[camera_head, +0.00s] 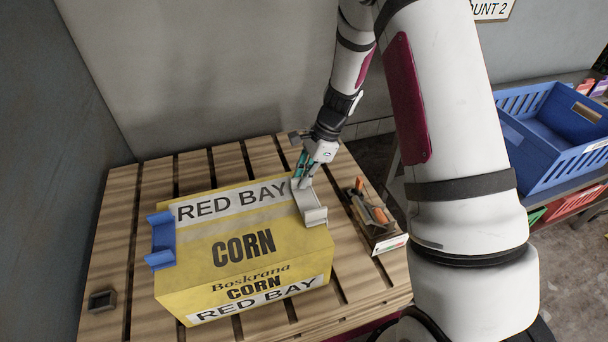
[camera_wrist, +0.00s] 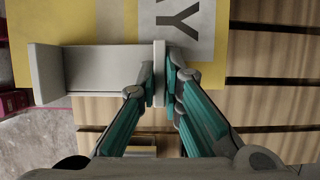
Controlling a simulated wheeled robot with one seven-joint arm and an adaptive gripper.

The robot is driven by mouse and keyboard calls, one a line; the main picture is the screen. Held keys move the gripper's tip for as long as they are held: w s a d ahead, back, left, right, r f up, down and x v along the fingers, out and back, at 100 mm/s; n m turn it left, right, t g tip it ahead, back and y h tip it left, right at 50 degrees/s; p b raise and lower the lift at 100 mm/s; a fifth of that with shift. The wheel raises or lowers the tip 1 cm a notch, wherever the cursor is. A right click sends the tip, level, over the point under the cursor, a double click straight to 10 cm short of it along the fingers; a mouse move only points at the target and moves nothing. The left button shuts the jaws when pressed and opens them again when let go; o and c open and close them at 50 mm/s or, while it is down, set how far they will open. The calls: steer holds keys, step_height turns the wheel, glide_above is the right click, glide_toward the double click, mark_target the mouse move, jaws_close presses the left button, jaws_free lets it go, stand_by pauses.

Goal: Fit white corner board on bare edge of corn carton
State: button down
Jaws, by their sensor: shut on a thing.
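The yellow corn carton (camera_head: 240,245) lies on a slatted wooden pallet (camera_head: 120,200), its top reading RED BAY and CORN. A blue corner board (camera_head: 162,240) sits on its left top edge. The white corner board (camera_head: 309,200) is at the carton's right top edge, along that edge; whether it is fully seated I cannot tell. My gripper (camera_head: 307,172) is shut on the white board's upright flange at its far end. In the wrist view my gripper (camera_wrist: 160,85) pinches that flange, and the board (camera_wrist: 100,72) extends left over the yellow carton (camera_wrist: 270,50).
An open box (camera_head: 375,218) with orange-handled items stands on the pallet right of the carton. A small dark square piece (camera_head: 102,301) lies at the pallet's front left. A blue crate (camera_head: 555,140) stands on a shelf at right. Walls close off the left and back.

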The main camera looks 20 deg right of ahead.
steer(key=shift+f, duration=0.3)
stand_by(0.5)
steer(key=c, duration=1.7)
jaws_free()
steer(key=shift+o, duration=0.2)
steer(key=v, duration=1.2)
